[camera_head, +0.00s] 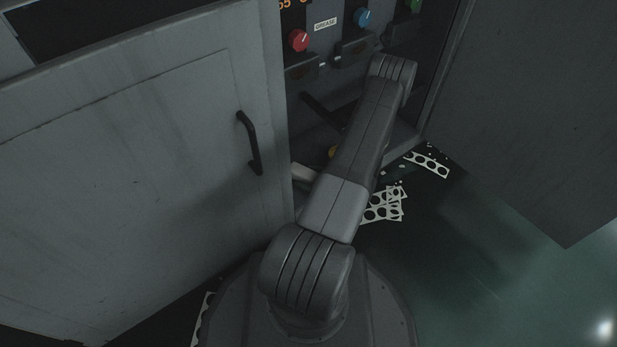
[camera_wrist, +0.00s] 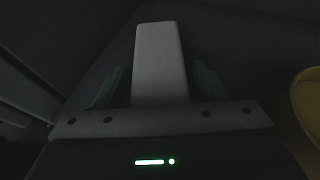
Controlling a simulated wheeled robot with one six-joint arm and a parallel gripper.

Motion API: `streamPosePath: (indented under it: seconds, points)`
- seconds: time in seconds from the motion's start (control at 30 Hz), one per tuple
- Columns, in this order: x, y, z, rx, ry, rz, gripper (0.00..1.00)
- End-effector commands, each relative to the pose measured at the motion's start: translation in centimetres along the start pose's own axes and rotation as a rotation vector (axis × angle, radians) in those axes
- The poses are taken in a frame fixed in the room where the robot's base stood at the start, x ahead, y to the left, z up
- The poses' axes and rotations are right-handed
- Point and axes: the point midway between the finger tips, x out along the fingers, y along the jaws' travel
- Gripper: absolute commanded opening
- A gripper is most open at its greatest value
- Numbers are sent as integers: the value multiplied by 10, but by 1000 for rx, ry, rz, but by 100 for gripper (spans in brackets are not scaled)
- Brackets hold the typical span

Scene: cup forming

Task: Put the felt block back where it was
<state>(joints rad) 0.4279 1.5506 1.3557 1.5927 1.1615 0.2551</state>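The felt block (camera_wrist: 159,62) is a pale, plain, upright-looking block in the middle of the wrist view. It lies between the two greenish fingers of my gripper (camera_wrist: 159,82), close against the palm plate. The gripper appears shut on it, though the contact faces are dark and hard to see. In the head view my arm reaches into the open cabinet, and the gripper and block are hidden behind the arm and the cabinet door. The spot the block came from cannot be made out.
The cabinet door (camera_head: 150,150) with a black handle stands at left. A panel with red (camera_head: 299,40) and blue (camera_head: 362,18) knobs is behind my arm. Punched strips (camera_head: 382,207) lie on the floor. A yellow rounded thing (camera_wrist: 308,108) is close at right in the wrist view.

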Motion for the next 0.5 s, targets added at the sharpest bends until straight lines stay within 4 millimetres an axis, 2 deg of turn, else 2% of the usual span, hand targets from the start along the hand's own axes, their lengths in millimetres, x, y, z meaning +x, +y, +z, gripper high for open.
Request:
streamPosePath:
  seconds: [0.3,0.37,0.5]
  points:
    - [-2,0,5,0,0,0,65]
    - [-11,-1,5,1,0,-3,65]
    - [-40,-1,6,2,0,-4,65]
